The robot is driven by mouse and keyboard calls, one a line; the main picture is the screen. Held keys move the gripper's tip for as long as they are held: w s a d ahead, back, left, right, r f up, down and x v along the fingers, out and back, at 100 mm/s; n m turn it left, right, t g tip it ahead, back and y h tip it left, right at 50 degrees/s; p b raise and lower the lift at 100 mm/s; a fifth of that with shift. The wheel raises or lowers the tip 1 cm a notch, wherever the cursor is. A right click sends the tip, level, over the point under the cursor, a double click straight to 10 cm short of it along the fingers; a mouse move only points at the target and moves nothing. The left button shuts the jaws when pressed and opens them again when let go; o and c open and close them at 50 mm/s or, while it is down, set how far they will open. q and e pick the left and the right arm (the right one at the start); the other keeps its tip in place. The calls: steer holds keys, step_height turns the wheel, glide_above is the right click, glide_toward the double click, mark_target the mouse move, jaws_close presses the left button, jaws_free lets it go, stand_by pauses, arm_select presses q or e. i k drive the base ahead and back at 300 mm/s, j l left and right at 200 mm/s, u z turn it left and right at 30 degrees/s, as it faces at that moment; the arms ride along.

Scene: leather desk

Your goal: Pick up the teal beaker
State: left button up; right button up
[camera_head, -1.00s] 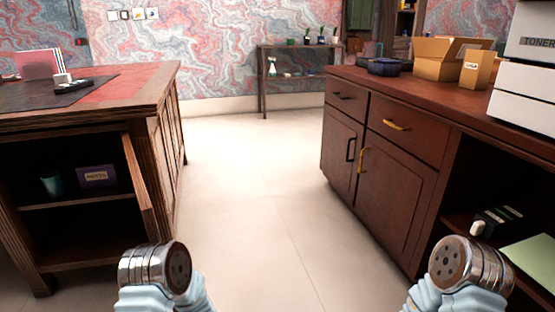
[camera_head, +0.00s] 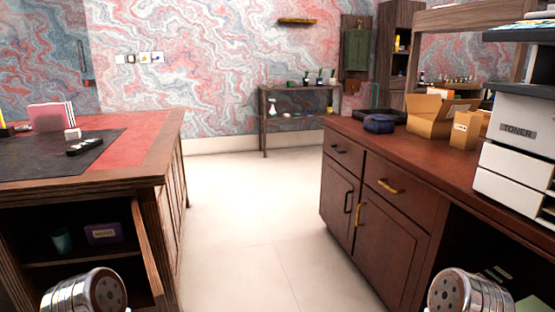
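The teal beaker (camera_head: 62,240) stands upright on the open shelf inside the left desk (camera_head: 150,158), low at the picture's left. A purple box (camera_head: 103,233) with a label sits just to its right on the same shelf. Only the metal ends of my two arms show at the bottom edge, one at the left and one at the right. The left one is below and in front of the shelf, apart from the beaker. No gripper fingers can be seen.
The desk's open door (camera_head: 148,250) stands right of the shelf opening. Clear floor (camera_head: 235,230) runs between the desk and the brown cabinet (camera_head: 375,200). The cabinet carries cardboard boxes (camera_head: 433,115) and a white printer (camera_head: 515,150). A narrow table (camera_head: 297,89) stands by the far wall.

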mark_target(61, 238)
steer(key=i+l+u, duration=0.1)
steer(key=l+u, duration=0.15)
steer(key=u, duration=0.15)
steer(key=l+u, duration=0.6)
steer(key=u, duration=0.15)
steer(key=l+u, duration=0.35)
steer(key=u, duration=0.6)
steer(key=i+j+u, duration=0.2)
steer(key=u, duration=0.15)
steer(key=i+j+u, duration=0.1)
steer(key=i+u, duration=0.65)
steer(key=i+z, duration=0.25)
steer(key=i, duration=0.25)
steer(key=i+z, duration=0.2)
steer(key=i, duration=0.3)
steer(key=i+j+z, duration=0.25)
steer(key=i, duration=0.2)
steer(key=i+j+z, duration=0.2)
steer(key=i, duration=0.3)
